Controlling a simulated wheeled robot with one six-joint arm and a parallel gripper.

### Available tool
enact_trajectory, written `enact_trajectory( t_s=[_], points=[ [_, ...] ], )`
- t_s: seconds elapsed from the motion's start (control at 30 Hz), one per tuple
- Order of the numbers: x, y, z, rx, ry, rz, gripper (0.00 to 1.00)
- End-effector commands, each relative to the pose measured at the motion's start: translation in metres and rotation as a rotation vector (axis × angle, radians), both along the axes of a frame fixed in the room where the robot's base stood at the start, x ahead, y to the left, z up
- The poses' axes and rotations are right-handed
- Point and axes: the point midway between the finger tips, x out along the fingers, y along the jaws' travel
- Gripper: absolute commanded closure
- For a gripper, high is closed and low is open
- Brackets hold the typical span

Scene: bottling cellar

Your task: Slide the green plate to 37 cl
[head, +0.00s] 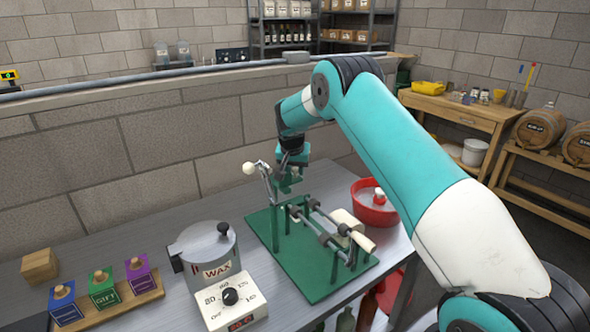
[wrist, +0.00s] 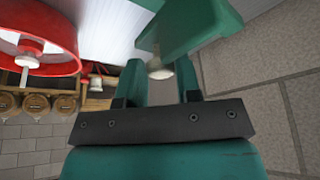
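A green base plate (head: 290,262) lies on the metal bench and carries metal rods, rollers and a crank with a white ball knob (head: 249,168). I cannot tell whether this is the plate meant, and no 37 cl mark is legible. My gripper (head: 290,184) is over the back of this green device, right of the ball knob. In the wrist view my gripper (wrist: 159,82) has its two fingers apart. A pale round-ended knob (wrist: 160,69) shows in the gap, near a green part (wrist: 195,25); I cannot tell whether a finger touches it.
A WAX pot (head: 206,250) on a dial heater (head: 232,298) stands left of the device. Blue, green GIFT (head: 103,290) and purple blocks sit on a wooden rack (head: 118,305). A red bowl (head: 374,212) is to the right. A stone wall (head: 130,170) rises behind the bench.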

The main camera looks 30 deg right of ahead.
Motion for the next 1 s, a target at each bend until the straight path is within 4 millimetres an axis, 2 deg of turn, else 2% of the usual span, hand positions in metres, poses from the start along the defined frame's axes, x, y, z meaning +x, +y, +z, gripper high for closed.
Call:
enact_trajectory(
  t_s=[0.03,0.1,0.47,0.67,1.0],
  points=[
    [-0.001,0.0,0.0,0.001,0.004,0.001,0.58],
    [-0.001,-0.001,0.0,0.001,0.003,-0.001,0.45],
    [-0.003,-0.001,0.004,0.0,0.0,-0.002,0.45],
    [-0.011,0.009,0.035,0.0,-0.004,0.0,0.45],
    [-0.036,0.032,0.116,-0.001,-0.003,0.001,0.45]
  ],
)
